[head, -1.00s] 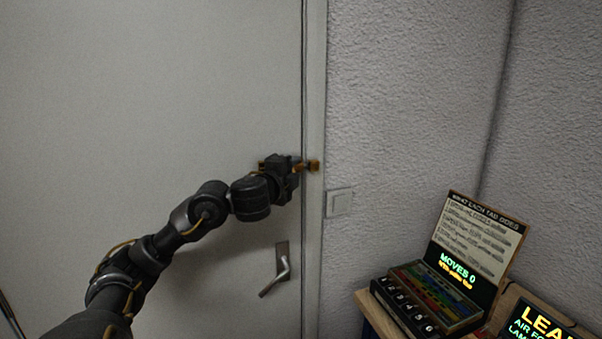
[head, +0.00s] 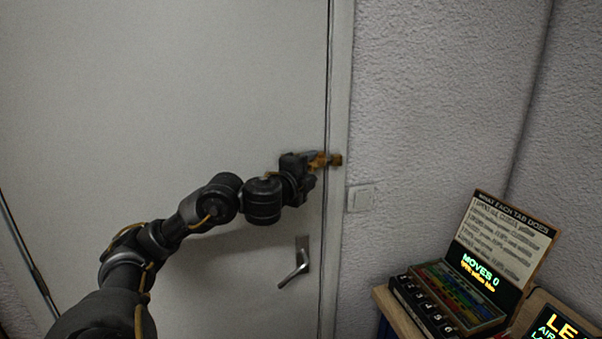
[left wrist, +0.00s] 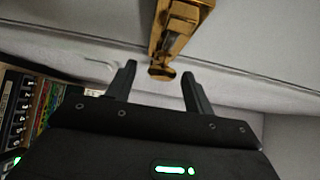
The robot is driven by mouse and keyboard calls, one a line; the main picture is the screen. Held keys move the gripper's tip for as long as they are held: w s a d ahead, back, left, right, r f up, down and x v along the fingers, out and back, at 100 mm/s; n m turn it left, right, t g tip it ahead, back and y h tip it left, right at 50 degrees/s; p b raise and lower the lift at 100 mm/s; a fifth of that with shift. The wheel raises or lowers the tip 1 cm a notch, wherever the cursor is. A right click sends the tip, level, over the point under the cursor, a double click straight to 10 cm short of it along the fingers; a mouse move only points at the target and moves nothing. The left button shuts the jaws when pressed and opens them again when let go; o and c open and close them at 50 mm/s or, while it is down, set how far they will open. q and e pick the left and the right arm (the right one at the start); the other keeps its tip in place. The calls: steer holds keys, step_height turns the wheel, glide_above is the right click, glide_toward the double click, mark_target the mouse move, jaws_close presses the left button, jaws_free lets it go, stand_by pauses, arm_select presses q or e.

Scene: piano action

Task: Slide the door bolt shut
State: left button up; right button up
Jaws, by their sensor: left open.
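A brass bolt (head: 318,160) sits at the right edge of the grey door (head: 150,90). A brass catch (head: 336,160) is on the frame beside it. My left gripper (left wrist: 160,82) is open, with its dark fingers on either side of the bolt's round knob (left wrist: 161,72). I cannot tell whether a finger touches the knob. The brass bolt body (left wrist: 187,18) runs up from the knob in the left wrist view. In the head view my left gripper (head: 311,171) partly covers the bolt, so how far it reaches into the catch is unclear. My right gripper is not in view.
A door handle (head: 297,264) is below my left arm. A light switch (head: 361,197) is on the wall right of the frame. A wooden stand (head: 388,301) at the lower right bears a numbered tab box (head: 437,300) and a lit sign (head: 480,271).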

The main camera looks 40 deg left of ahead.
arm_select(q)
steer(key=p+v, duration=0.1)
steer(key=v, duration=0.6)
stand_by(0.4)
